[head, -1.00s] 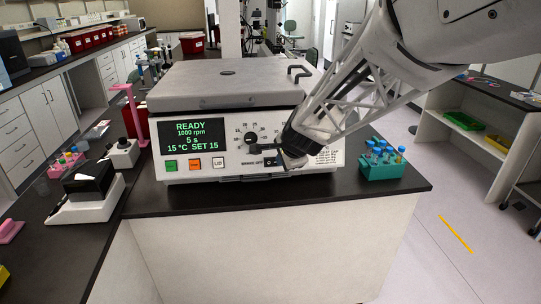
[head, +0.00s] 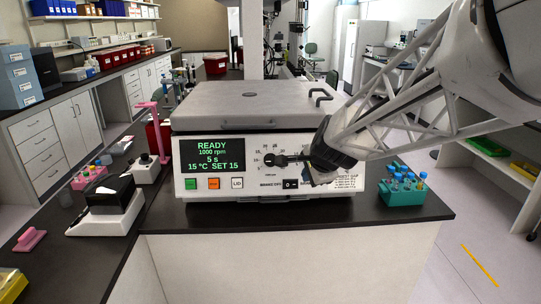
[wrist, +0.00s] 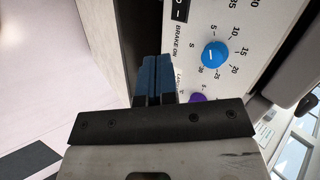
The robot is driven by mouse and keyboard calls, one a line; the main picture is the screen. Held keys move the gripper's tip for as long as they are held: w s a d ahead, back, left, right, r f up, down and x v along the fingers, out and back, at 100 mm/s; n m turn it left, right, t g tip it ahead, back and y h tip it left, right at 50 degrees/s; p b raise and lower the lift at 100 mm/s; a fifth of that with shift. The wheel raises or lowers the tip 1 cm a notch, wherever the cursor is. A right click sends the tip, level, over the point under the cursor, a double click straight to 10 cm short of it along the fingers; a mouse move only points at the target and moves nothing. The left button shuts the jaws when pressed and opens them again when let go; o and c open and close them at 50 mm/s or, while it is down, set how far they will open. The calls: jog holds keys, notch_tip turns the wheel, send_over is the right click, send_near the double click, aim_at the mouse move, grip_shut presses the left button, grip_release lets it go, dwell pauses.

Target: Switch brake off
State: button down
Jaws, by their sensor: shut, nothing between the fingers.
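The brake switch (head: 290,184) is a small black rocker low on the front of the white centrifuge (head: 205,197), with a "BRAKE OFF" label to its left. In the wrist view the switch (wrist: 180,10) is partly cut off at the top edge, with "BRAKE ON" printed beside it. I cannot tell which side of the rocker is pressed. My gripper (head: 314,180) is just right of the switch, close to the panel and apart from the switch. In the wrist view the blue fingers of my gripper (wrist: 152,75) are together and empty.
A black knob (head: 275,160) sits above the switch; a blue knob (wrist: 214,54) and a purple knob (wrist: 198,98) show in the wrist view. The display (head: 212,155) reads READY. A teal tube rack (head: 402,192) stands right of the centrifuge. The counter's front strip is clear.

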jog(key=shift+a, duration=0.25)
dwell(0.3)
jog(key=shift+w+a, duration=0.1)
jog(key=shift+a, duration=0.3)
dwell(0.3)
jog(key=shift+f, duration=0.15)
send_near(286, 187)
notch_tip(286, 187, down, 5)
jog(key=w, duration=0.1)
jog(key=shift+w+a+f, duration=0.15)
jog(key=shift+w+a, duration=0.15)
jog(key=shift+w, duration=0.45)
jog(key=shift+w+a+f, duration=0.15)
jog(key=shift+w+a, duration=0.2)
jog(key=shift+w, duration=0.35)
